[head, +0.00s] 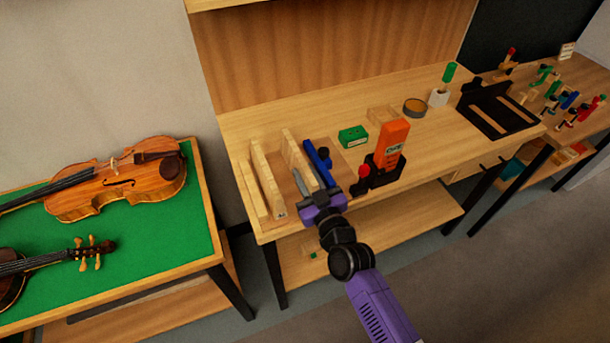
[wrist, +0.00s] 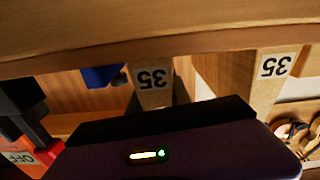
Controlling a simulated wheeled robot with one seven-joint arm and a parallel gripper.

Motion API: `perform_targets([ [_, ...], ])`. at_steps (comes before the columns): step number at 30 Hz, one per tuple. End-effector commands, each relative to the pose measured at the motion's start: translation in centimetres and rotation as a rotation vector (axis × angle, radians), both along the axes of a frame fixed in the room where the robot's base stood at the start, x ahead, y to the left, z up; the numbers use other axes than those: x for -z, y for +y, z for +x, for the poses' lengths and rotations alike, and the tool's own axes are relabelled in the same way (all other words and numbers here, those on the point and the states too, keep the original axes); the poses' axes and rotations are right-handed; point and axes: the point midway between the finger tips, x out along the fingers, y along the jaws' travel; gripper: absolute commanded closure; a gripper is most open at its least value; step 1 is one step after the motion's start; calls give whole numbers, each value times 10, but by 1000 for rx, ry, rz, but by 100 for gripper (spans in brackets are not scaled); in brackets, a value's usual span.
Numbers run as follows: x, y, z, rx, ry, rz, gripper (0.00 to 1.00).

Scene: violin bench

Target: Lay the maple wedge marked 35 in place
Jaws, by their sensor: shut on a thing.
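In the head view my gripper (head: 310,193) is at the front left of the bench, shut on the near end of this wedge (head: 299,182). The fingers hide part of it, and I cannot tell whether it touches the bench top.
A green box (head: 353,136) is farther back. Violins lie on the green table (head: 170,235) at left.

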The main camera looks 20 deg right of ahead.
Motion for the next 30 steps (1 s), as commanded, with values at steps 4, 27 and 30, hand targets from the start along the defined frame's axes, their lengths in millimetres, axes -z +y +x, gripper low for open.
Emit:
perform_targets([
  [4, -1, 0, 0, 1, -2, 0, 100],
  [27, -2, -1, -25, 1, 4, -1, 54],
  [30, -1, -2, -45, 2, 4, -1, 54],
])
